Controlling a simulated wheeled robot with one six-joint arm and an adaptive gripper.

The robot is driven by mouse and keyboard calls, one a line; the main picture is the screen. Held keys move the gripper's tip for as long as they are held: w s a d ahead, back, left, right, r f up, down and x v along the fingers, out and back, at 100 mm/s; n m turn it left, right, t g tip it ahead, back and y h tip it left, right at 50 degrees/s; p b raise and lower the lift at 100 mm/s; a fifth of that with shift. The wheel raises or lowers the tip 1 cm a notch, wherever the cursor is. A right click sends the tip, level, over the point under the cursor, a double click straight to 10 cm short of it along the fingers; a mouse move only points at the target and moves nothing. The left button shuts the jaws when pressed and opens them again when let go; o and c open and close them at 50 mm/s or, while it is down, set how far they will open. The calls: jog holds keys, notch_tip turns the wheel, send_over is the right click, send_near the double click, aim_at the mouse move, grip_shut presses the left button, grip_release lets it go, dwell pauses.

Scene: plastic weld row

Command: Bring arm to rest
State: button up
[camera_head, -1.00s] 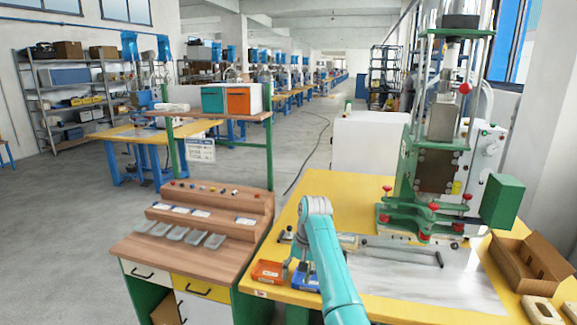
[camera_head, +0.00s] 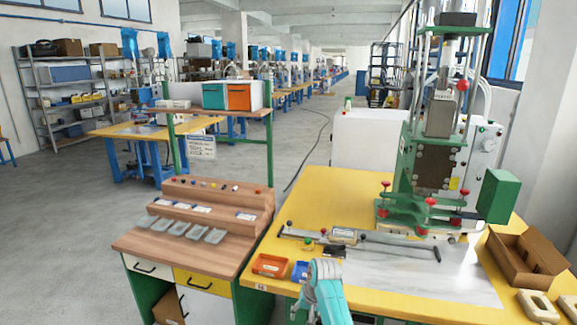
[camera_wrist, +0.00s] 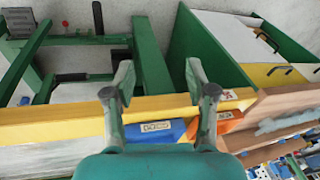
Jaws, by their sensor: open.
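My teal arm reaches up from the bottom of the head view, in front of the yellow table (camera_head: 360,201). My gripper (camera_wrist: 160,75) is open in the wrist view, with its two fingers apart and nothing between them. The fingers show over the table's yellow edge (camera_wrist: 75,115). In the head view my gripper (camera_head: 300,310) is low at the table's front edge, partly cut off. A blue bin (camera_wrist: 155,130) and an orange bin (camera_wrist: 228,122) lie beyond the fingers. In the head view the orange bin (camera_head: 270,265) and blue bin (camera_head: 299,271) sit at the table's front left corner.
A green press (camera_head: 435,160) stands on the table's right, with an open cardboard box (camera_head: 527,262) beside it. A black-ended rod (camera_head: 400,245) lies on the table. A wooden bench (camera_head: 150,240) with drawers stands left. Grey floor is free behind it.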

jog(key=s+d+f+t, duration=0.2)
jog(key=s+d+f, duration=0.1)
jog(key=s+f, duration=0.5)
jog(key=s+d+f+t, duration=0.1)
jog(key=s+d+f, duration=0.1)
jog(key=s+f, duration=0.55)
jog(key=s+d+f+t+h, duration=0.1)
jog(key=s+d+f+t, duration=0.1)
jog(key=s, duration=0.7)
jog(key=s+d+f+t, duration=0.1)
jog(key=s+d+f, duration=0.2)
jog(key=s, duration=0.5)
jog(key=s+d+r+t, duration=0.2)
jog(key=s+r, duration=0.2)
jog(key=s, duration=0.7)
jog(key=s+r+t, duration=0.2)
jog(key=s+r, duration=0.8)
jog(key=r, duration=0.3)
jog(key=s+d+r+n+t+h, duration=0.1)
jog(key=s+r+t, duration=0.1)
jog(key=s+r, duration=0.7)
notch_tip(320, 180, up, 5)
jog(key=shift+s+d+t, duration=0.3)
jog(key=shift+s, duration=0.05)
